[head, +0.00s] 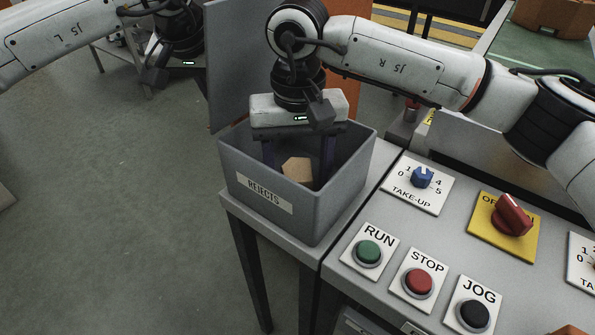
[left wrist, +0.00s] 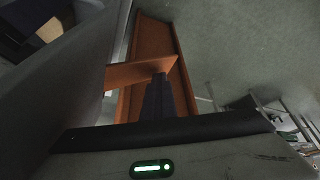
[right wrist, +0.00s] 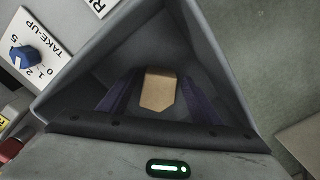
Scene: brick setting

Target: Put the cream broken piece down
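The cream broken piece (head: 298,169) is inside the grey bin marked REJECTS (head: 343,190). It also shows in the right wrist view (right wrist: 158,92), with its pointed end toward the gripper. My right gripper (head: 298,165) reaches down into the bin from above. Its two dark fingers stand wide apart, one on each side of the piece, with a gap on both sides, so it is open. The piece appears to lie at the bin's bottom; its underside is hidden. My left gripper (left wrist: 160,90) is away from the bin at the upper left, its fingers together and empty.
The bin's walls stand close around my right gripper. Right of it is a console with a RUN button (head: 368,252), a STOP button (head: 419,282), a JOG button (head: 474,314) and a red rotary switch (head: 512,215). Open floor lies to the left.

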